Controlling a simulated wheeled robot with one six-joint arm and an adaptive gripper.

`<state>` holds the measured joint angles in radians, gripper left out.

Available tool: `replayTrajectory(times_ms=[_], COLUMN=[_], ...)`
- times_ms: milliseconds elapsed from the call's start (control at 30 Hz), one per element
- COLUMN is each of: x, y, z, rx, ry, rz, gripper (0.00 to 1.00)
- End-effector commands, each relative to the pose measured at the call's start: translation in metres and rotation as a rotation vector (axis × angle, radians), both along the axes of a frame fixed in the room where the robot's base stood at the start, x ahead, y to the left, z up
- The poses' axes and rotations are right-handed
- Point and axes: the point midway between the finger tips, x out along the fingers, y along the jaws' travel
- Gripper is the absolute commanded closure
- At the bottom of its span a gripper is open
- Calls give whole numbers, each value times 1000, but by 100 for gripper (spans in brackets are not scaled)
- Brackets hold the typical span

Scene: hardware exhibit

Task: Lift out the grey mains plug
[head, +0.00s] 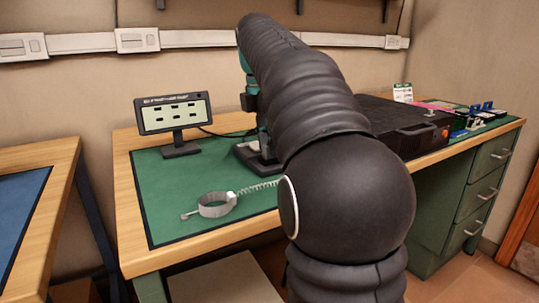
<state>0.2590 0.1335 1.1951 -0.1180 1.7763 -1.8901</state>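I cannot make out a grey mains plug in the head view. My own black arm fills the middle of the picture and hides much of the bench and part of the wall behind it. My gripper is not visible. White wall trunking (80,43) with socket plates runs along the wall. One socket plate (137,40) is left of my arm, another (22,47) is at the far left, and a smaller one (395,42) is at the right. No plug shows in them.
A wooden bench with a green mat (165,215) holds a small display (173,115), a coiled-cord wrist strap (215,204) and a teal-and-black stand device (250,85), partly hidden. A black case (400,120) and small parts (480,115) lie right. A second bench (55,155) stands left.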

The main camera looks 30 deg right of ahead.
Motion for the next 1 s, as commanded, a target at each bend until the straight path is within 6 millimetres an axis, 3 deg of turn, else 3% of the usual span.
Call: replayTrajectory(times_ms=[33,100,567,733,833,1000], x=[0,0,0,1,1,-2], y=[0,0,0,0,0,-41], z=[0,0,6,26,48,68], rx=[0,0,0,-1,-1,-1], ry=[0,0,-1,-2,-3,-1], rz=[0,0,0,0,0,-7], gripper=[85,97,97,97,97,97])
